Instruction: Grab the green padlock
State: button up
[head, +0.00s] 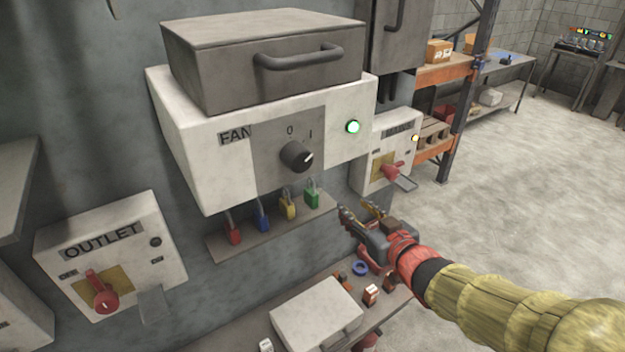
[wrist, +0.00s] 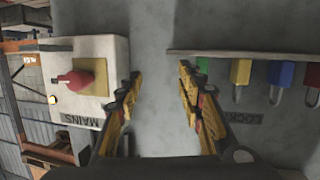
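The green padlock (head: 312,197) stands at the right end of a row of padlocks on a small grey ledge below the FAN box. In the head view my gripper (head: 360,211) is to the right of it, apart from it, with its fingers spread and nothing between them. In the wrist view, which looks upside down, the green padlock (wrist: 203,66) is partly hidden behind the right finger. There my gripper (wrist: 160,84) is open, with bare wall between the fingers.
Yellow (head: 290,208), blue (head: 262,216) and red (head: 233,232) padlocks stand left of the green one. The FAN box (head: 190,150) overhangs the ledge (head: 222,252). The MAINS box (wrist: 110,55) is beside my left finger in the wrist view. A bench with a white box (head: 315,312) is below.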

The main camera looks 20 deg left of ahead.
aim_at(316, 198)
jog(key=a+y, duration=0.1)
jog(key=a, duration=0.1)
jog(key=s+a+n+g+y, duration=0.1)
jog(key=a, duration=0.1)
jog(key=s+a+p, duration=0.1)
jog(key=a, duration=0.1)
jog(key=shift+a+r+n+y, duration=0.1)
jog(key=shift+r+n+y, duration=0.2)
jog(key=shift+y, duration=0.1)
jog(key=a, duration=0.1)
jog(key=w, duration=0.1)
jog(key=w+a, duration=0.1)
jog(key=shift+a+f+g+b, duration=0.25)
jog(key=shift+a+g+b, duration=0.05)
jog(key=x, duration=0.4)
jog(key=shift+w+r+b, duration=0.2)
jog(key=shift+b, duration=0.15)
jog(key=c, duration=0.3)
grip_shut()
